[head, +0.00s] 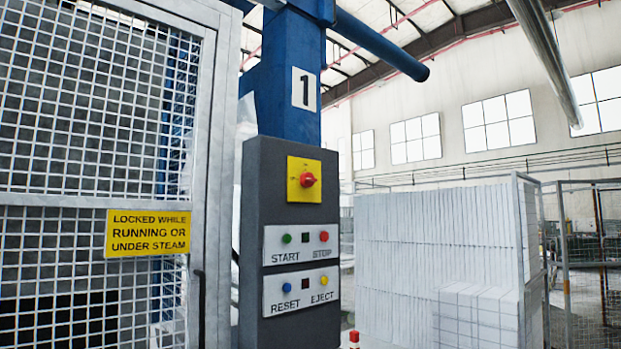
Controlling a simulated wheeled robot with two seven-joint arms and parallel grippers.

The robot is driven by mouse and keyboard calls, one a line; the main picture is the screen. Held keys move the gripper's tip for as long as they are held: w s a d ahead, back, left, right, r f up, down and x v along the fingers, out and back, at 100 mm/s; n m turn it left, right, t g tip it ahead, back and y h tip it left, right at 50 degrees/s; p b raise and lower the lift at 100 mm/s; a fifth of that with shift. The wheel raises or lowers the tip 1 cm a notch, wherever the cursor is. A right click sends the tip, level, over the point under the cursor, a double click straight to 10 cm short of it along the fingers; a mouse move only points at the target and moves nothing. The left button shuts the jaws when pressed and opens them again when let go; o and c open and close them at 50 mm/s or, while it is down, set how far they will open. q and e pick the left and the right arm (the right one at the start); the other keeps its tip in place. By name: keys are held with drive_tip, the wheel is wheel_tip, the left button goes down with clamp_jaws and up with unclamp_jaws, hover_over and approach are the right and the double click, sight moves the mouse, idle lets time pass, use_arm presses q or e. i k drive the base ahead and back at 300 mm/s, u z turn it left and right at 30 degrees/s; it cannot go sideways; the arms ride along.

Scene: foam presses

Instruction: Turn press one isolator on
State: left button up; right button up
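The press one isolator is a red rotary knob (308,180) on a yellow square plate (297,194). It sits at the top of a dark grey control box (263,220). The knob's handle looks turned sideways, but the lettering on the plate is too small to read, so I cannot tell its setting. The box is mounted on a blue column (291,80) with a number 1 plate (304,89). Neither of my grippers shows in the head view.
Below the isolator are START/STOP buttons (300,244) and RESET/EJECT buttons (301,290). A mesh guard door (208,180) with a yellow warning sign (148,232) stands left. White foam blocks (436,235) in a metal cage fill the right. A red-topped post (354,338) shows low.

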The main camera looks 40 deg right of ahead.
sight(307, 180)
drive_tip(key=z, duration=2.55)
drive_tip(key=i, duration=2.9)
drive_tip(key=u, duration=2.1)
